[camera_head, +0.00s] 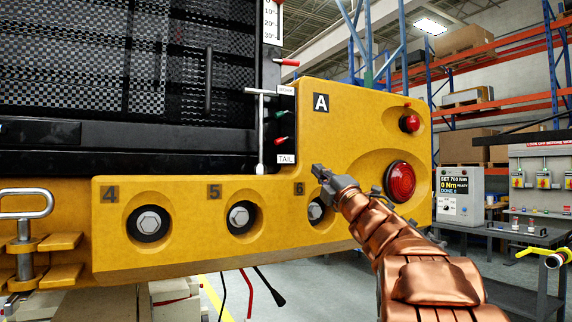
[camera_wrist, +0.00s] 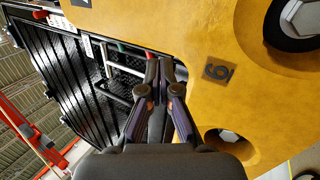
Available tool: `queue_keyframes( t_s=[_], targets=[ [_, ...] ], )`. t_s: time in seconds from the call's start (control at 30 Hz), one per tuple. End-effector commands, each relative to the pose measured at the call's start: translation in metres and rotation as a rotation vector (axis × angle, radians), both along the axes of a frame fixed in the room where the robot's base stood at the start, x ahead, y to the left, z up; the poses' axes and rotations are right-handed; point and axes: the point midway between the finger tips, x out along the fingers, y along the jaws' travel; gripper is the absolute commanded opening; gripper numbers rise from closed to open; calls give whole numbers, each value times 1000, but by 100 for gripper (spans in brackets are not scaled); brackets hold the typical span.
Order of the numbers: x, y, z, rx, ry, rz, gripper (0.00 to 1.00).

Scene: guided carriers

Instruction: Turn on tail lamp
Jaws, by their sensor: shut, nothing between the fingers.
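The label reading TAIL (camera_head: 285,159) is on the dark panel left of the yellow body. A small red-tipped switch (camera_head: 281,141) sits just above it, and a red tip also shows beside my fingers in the wrist view (camera_wrist: 150,54). A round red lamp (camera_head: 400,181) sits in a recess of the yellow body; I cannot tell whether it is lit. My gripper (camera_head: 319,171) is shut and empty, in front of the yellow body, right of the label and below the switch's height. In the wrist view the shut fingertips (camera_wrist: 160,66) point toward the panel edge.
A green-tipped switch (camera_head: 281,114) sits above the red-tipped one. A grey T-handle (camera_head: 261,130) stands to the left. The yellow body (camera_head: 330,120) carries several recessed bolts and a smaller red lamp (camera_head: 409,124). A workbench (camera_head: 520,236) stands at right.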

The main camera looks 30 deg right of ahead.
Motion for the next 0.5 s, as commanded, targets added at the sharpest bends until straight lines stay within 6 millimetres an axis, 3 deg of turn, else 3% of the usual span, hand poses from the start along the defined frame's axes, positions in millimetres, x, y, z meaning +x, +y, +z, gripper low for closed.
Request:
queue_keyframes(
  t_s=[0.2, 0.5],
  targets=[
    [-14, 9, -5, -256, -47, 68, 0],
    [-19, 15, -5, -328, -58, 93, 0]
  ],
)
